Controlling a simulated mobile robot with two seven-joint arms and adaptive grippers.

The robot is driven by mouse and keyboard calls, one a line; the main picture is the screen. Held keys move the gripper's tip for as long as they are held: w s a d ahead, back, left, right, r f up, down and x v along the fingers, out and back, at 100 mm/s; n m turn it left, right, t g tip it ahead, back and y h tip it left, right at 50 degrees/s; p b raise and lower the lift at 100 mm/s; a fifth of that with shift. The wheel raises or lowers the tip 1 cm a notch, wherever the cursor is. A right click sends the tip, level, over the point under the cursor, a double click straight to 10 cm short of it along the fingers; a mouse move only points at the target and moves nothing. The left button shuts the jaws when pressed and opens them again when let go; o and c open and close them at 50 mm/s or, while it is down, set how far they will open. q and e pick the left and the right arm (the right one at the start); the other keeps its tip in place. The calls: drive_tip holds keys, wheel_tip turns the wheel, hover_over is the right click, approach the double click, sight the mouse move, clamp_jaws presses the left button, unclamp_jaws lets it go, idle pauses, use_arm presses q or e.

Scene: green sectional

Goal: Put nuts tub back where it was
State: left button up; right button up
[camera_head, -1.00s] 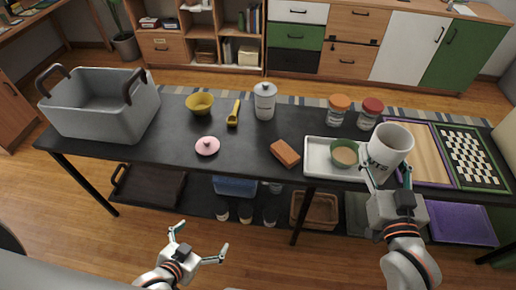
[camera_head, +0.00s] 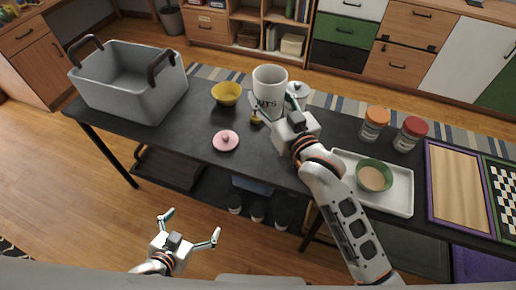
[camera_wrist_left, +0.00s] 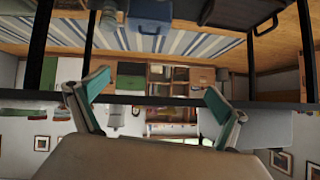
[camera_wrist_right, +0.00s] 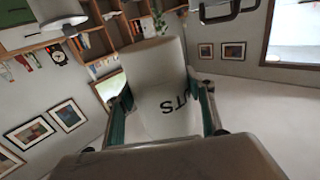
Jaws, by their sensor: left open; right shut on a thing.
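The nuts tub (camera_head: 269,88) is a white tub with dark letters, of which "UTS" shows. My right gripper (camera_head: 275,112) is shut on it and holds it upright over the middle of the black table, near the back. In the right wrist view the tub (camera_wrist_right: 165,95) sits between the two fingers (camera_wrist_right: 165,108). I cannot tell whether its base touches the table. My left gripper (camera_head: 192,226) is open and empty in front of the table, below its top. Its spread fingers also show in the left wrist view (camera_wrist_left: 152,95).
The lidded white canister (camera_head: 299,92) stands right behind my right gripper. A yellow bowl (camera_head: 226,93), pink lid (camera_head: 226,140) and grey basket (camera_head: 130,85) are to the left.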

drive_tip(key=shift+w+a+f, duration=0.1)
drive_tip(key=shift+a+f, duration=0.15)
drive_tip(key=shift+f, duration=0.05)
wheel_tip(320, 180, down, 19)
drive_tip(key=b, duration=0.3)
drive_tip(key=shift+r, duration=0.1)
use_arm(q)
drive_tip(key=f, duration=0.1)
drive_tip(key=d+f, duration=0.1)
drive_tip(key=shift+w+f, duration=0.1)
drive_tip(key=shift+f, duration=0.25)
use_arm(e)
drive_tip(key=shift+f, duration=0.25)
use_arm(q)
drive_tip(key=shift+b, duration=0.3)
use_arm(e)
drive_tip(key=shift+f, duration=0.1)
drive_tip(key=o, duration=0.9)
drive_tip(key=shift+f, duration=0.15)
drive_tip(key=o, duration=0.5)
use_arm(q)
drive_tip(key=shift+r, duration=0.1)
drive_tip(key=shift+w+r, duration=0.1)
